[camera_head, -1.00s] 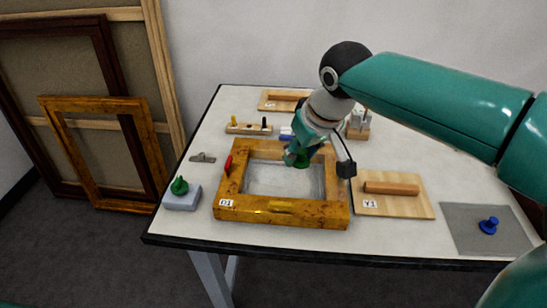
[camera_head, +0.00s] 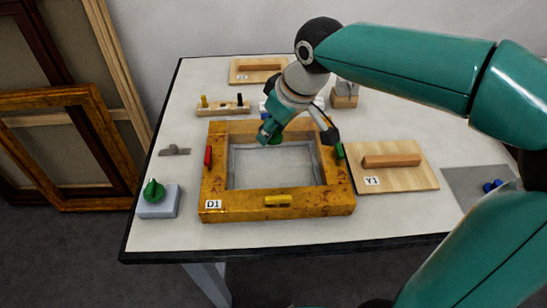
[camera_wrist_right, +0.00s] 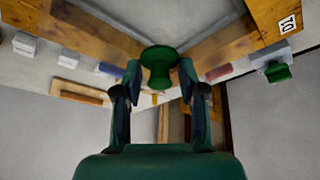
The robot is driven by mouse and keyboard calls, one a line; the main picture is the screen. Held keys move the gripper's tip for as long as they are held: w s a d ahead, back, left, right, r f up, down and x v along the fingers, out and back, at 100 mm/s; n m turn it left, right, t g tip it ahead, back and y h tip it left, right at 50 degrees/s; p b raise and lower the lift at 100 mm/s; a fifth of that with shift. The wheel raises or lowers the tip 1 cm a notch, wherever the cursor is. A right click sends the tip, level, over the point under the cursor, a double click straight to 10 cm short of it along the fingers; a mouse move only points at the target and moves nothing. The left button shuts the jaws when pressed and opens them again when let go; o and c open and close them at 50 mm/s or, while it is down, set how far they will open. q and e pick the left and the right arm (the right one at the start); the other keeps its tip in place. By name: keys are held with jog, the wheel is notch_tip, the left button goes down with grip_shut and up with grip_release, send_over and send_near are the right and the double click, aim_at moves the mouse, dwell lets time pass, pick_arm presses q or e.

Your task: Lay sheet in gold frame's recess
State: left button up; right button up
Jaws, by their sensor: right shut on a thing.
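The gold frame (camera_head: 328,200), tagged D1, lies flat on the table in the head view, with red, yellow and green pieces along its sides. A pale grey, glassy area (camera_head: 262,172) fills its opening; I cannot tell whether this is the sheet seated in the recess or held just above it. My right gripper (camera_head: 270,136) is over the back inner edge of the frame. In the right wrist view, it (camera_wrist_right: 159,74) is shut on a green knob (camera_wrist_right: 158,58). The knob's link to the sheet is hidden. My left gripper is out of view.
A board with a handle (camera_head: 410,178), tagged Y1, lies right of the frame. A grey mat (camera_head: 465,185) with blue knobs is partly behind my arm. A pale block (camera_head: 158,205) bears a green knob at left. A pegged wooden rack (camera_head: 223,108) stands behind.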

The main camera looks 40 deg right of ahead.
aim_at(283, 145)
notch_tip(283, 145, down, 9)
jog(key=shift+s+a+r+b, duration=0.1)
jog(key=shift+s+r+b, duration=0.05)
jog(key=shift+b, duration=0.35)
jog(key=o, duration=1.2)
jog(key=shift+s+r, duration=0.15)
jog(key=shift+r, duration=0.3)
jog(key=p+v, duration=0.1)
jog(key=v, duration=1)
jog(key=shift+s, duration=0.1)
